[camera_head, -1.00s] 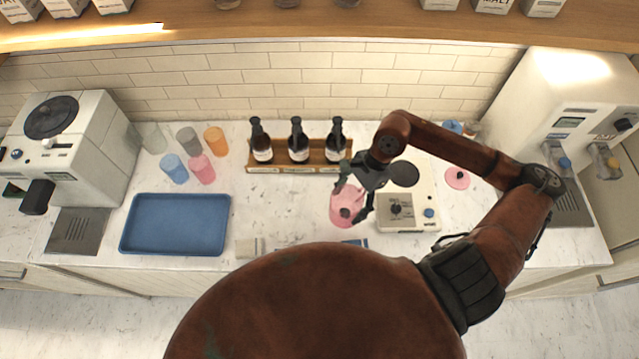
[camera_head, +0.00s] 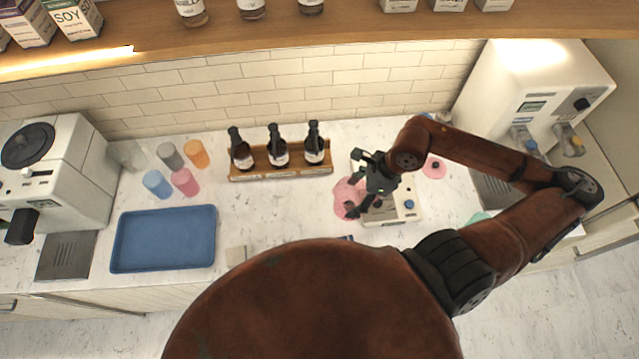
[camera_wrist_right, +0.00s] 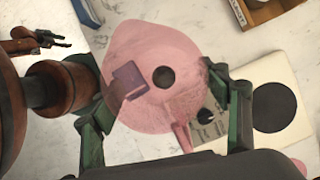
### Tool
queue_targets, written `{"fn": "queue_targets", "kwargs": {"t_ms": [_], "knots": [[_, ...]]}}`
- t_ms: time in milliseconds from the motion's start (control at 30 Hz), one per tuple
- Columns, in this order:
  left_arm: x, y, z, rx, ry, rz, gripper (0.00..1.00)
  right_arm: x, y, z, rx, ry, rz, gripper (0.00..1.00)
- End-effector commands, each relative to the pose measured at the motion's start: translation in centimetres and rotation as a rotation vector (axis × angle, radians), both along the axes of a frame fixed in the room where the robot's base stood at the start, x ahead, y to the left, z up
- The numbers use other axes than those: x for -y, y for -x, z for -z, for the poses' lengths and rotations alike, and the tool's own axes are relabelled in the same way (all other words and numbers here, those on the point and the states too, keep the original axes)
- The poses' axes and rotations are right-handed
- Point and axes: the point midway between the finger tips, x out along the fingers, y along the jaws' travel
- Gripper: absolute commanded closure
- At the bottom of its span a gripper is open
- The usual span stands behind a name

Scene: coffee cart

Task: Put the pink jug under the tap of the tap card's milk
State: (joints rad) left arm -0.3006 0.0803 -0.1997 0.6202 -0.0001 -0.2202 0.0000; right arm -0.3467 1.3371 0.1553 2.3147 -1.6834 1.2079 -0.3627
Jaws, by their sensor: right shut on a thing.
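The pink jug (camera_head: 345,198) is a translucent, rounded jug near the left edge of the white scale-like device. My right gripper (camera_head: 362,198) is shut on it; in the right wrist view the jug (camera_wrist_right: 150,45) sits between the two fingers. I cannot tell whether its base is clear of the counter. The white dispenser (camera_head: 540,85) at the right has a blue-marked tap (camera_head: 527,142) and a yellow-marked tap (camera_head: 572,143). The card's text is too small to read. My left gripper (camera_wrist_right: 55,40) shows small in the right wrist view; its opening is unclear.
The white device (camera_head: 400,213) with a dark round plate is beside the jug. A pink disc (camera_head: 433,170) lies between it and the dispenser, and a teal item (camera_head: 478,217) is partly hidden by my arm. A bottle rack (camera_head: 290,171), cups and a blue tray (camera_head: 160,262) are left.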

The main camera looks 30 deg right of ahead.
Motion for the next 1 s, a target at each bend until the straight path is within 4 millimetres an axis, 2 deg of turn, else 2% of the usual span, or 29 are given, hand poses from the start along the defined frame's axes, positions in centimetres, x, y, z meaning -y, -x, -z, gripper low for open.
{"fn": "queue_targets", "kwargs": {"t_ms": [367, 600, 900, 1000], "knots": [[0.1, -0.3, -1.6, 0.004, 0.000, 0.001, 0.60, 0.2, -7.3, 2.6, 0.006, -0.006, 0.001, 0.71], [0.1, -0.3, -2.6, 0.005, 0.001, 0.001, 0.60, 0.5, -10.6, 6.8, 0.002, -0.004, -0.001, 0.71], [0.1, -0.3, -3.1, 0.004, 0.000, 0.001, 0.60, 0.6, -12.4, 9.1, 0.002, -0.003, -0.002, 0.71], [0.1, -0.3, -4.0, 0.004, 0.000, 0.001, 0.60, 0.6, -12.3, 10.5, -0.002, -0.004, -0.001, 0.71]]}}
